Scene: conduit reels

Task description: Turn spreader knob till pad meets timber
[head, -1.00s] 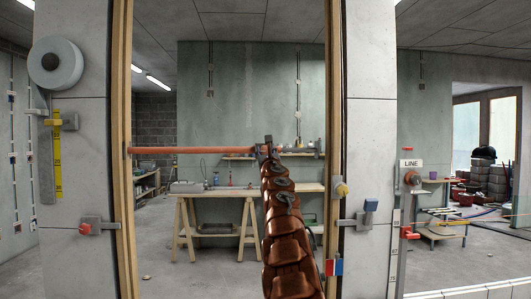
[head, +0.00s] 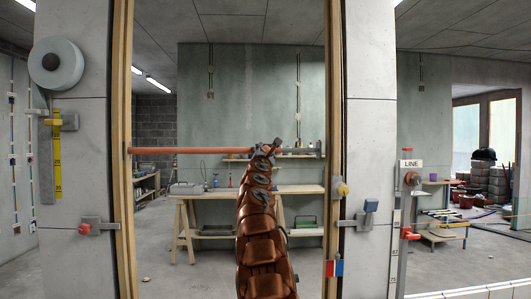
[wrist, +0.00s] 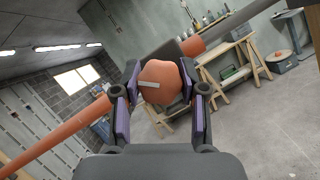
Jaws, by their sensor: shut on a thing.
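The spreader bar is an orange tube (head: 195,151) spanning the doorway from the left timber post (head: 122,150) toward the right timber post (head: 334,120). In the wrist view, its orange knob (wrist: 158,86) with a pale stripe sits between my gripper's purple-lined fingers. My gripper (wrist: 161,88) is shut on the knob; it also shows at the bar in the head view (head: 271,150). A grey rod (wrist: 228,29) continues beyond the knob to the upper right. The pad at the right end is small in the head view, and I cannot tell whether it touches the timber.
A trestle workbench (head: 290,189) stands behind the doorway. A red knob on a bracket (head: 85,229) is on the left wall, and a yellow knob (head: 342,189) is by the right post.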

